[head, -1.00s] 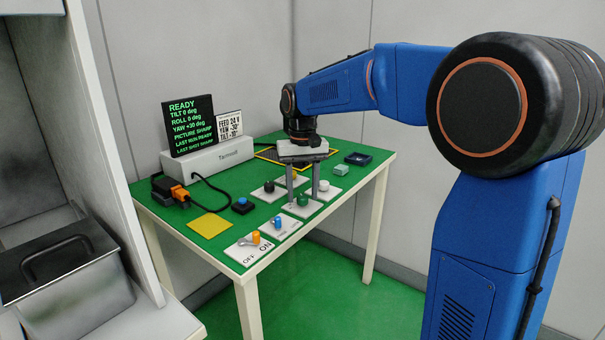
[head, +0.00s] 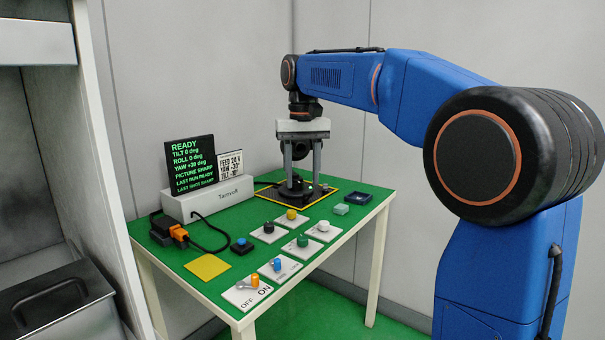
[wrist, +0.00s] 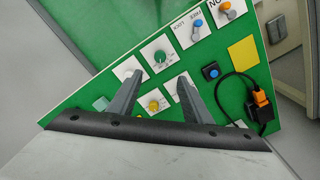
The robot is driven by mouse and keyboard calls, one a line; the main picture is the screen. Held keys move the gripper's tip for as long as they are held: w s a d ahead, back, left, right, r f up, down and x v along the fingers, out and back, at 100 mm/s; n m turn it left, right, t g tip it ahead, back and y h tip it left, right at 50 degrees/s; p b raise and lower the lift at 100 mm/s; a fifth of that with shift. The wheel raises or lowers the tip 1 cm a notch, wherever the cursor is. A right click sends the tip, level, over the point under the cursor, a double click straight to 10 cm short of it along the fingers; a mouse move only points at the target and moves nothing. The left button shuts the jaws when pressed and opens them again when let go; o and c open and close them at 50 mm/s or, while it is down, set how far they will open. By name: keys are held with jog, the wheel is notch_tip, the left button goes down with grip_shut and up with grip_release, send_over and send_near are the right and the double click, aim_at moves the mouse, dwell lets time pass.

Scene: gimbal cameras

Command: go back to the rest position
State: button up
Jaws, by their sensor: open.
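My gripper (head: 303,178) hangs pointing down above the back part of the green table (head: 225,287). Its two grey fingers are apart, with nothing between them. In the head view the fingers stand in front of a dark device (head: 296,186) inside a yellow-outlined square, partly hiding it. In the wrist view my open fingers (wrist: 157,98) reach over the knob plates, with a yellow knob (wrist: 153,106) seen between them. Whether the fingers touch the device cannot be told.
A display (head: 190,163) reads READY, YAW +30 deg, above a white box (head: 208,199). A wall is behind.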

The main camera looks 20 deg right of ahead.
jog(key=shift+r, duration=0.35)
jog(key=s+d+f+t, duration=0.15)
jog(key=s+f, duration=0.25)
jog(key=s, duration=0.5)
jog(key=s+d+f+t, duration=0.1)
jog(key=s+d+f, duration=0.3)
jog(key=s, duration=0.5)
jog(key=s+d+f+n+t, duration=0.1)
jog(key=s+f+t, duration=0.1)
jog(key=s+f, duration=1.3)
jog(key=shift+f, duration=0.85)
jog(key=shift+d+r, duration=0.1)
dwell(2.5)
